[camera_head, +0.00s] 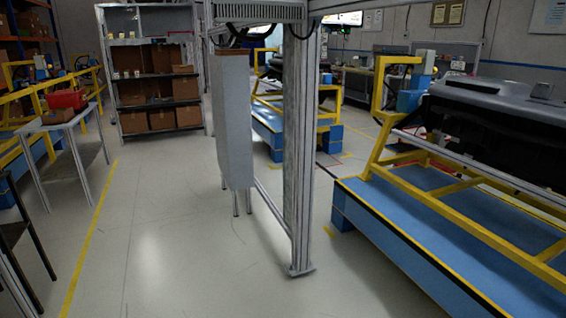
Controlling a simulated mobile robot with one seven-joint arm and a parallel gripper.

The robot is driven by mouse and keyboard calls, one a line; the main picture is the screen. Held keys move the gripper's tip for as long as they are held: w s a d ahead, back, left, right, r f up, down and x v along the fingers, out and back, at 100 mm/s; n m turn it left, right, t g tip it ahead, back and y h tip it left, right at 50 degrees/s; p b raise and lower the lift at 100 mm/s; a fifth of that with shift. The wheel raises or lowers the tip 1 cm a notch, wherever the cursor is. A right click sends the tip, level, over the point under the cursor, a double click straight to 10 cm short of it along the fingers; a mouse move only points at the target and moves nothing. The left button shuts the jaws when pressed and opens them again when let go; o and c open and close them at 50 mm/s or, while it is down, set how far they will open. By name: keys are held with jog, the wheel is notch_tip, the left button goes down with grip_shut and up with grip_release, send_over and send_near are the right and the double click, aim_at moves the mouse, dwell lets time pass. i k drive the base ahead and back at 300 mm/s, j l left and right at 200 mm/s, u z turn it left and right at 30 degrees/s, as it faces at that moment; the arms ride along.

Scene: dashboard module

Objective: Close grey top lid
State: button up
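The dashboard module (470,125) is at the right edge of the head view, and part of it is cut off by the frame. It is dark below with a grey top surface (490,93). A small dark raised piece (543,90) stands on that top near the right edge. I cannot tell which part is the lid, or whether it is open or shut. My gripper is not in view.
The dashboard rests on a yellow frame (415,195) over a blue platform (400,225). A metal post (299,150) and a grey hanging box (234,120) stand mid-view. A white table (62,123) is at left. Floor (170,230) between is clear.

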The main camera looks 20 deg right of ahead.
aim_at(542, 91)
jog(key=i+z, duration=0.35)
jog(key=i, duration=0.2)
jog(key=i+j+z, duration=0.1)
jog(key=i+z, duration=0.95)
jog(key=i+j+z, duration=0.15)
jog(key=i+z, duration=0.45)
jog(key=i, duration=0.5)
jog(key=i+j+z, duration=0.1)
jog(key=i+z, duration=0.15)
jog(key=i, duration=0.45)
